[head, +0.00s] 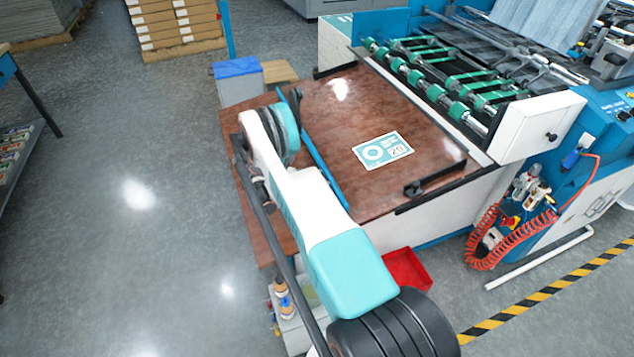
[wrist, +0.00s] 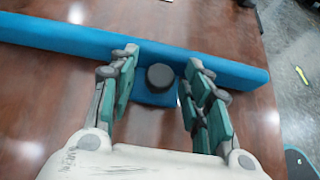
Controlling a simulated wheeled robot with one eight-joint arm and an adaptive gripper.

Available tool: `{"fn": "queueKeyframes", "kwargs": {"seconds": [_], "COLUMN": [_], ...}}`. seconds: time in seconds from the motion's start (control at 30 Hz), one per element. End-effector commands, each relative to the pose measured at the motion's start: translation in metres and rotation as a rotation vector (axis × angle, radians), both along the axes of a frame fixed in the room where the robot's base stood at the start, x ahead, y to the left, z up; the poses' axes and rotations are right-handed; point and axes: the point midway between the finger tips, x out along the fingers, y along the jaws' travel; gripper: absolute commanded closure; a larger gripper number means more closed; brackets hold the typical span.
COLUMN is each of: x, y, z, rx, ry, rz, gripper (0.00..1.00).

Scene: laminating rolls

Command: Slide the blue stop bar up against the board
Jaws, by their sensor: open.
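The blue stop bar (head: 322,165) is a long straight bar lying across the brown tabletop, left of the board in the head view. The board (head: 383,150) is a flat white and teal printed piece on the brown surface, with a clear gap between it and the bar. In the wrist view the stop bar (wrist: 65,37) crosses the picture, and a round black knob (wrist: 160,76) stands on its blue tab. My gripper (wrist: 161,62) is open, with one finger on each side of the knob. In the head view my arm hides the gripper and part of the bar.
The brown table (head: 325,105) is clear between bar and board. A black clamp rail (head: 432,187) runs along its front right edge. Green rollers (head: 415,78) of the machine lie behind the board. A red bin (head: 407,268) sits below the table's front.

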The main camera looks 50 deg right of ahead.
Motion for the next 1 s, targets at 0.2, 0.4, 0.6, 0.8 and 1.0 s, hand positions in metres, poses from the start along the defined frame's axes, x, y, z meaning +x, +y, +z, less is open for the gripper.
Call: {"fn": "queueKeyframes", "kwargs": {"seconds": [0.2,0.4,0.6,0.8,1.0], "x": [0.0,0.0,-0.016,-0.045,-0.063], "y": [0.0,0.0,-0.028,-0.079,-0.114], "z": [0.0,0.0,0.006,0.017,0.024], "rx": [0.0,0.0,0.0,0.0,0.0], "ry": [0.0,0.0,0.001,0.0,0.0], "rz": [0.0,0.0,-0.004,-0.005,-0.002], "gripper": [0.87,1.0,1.0,1.0,1.0]}}
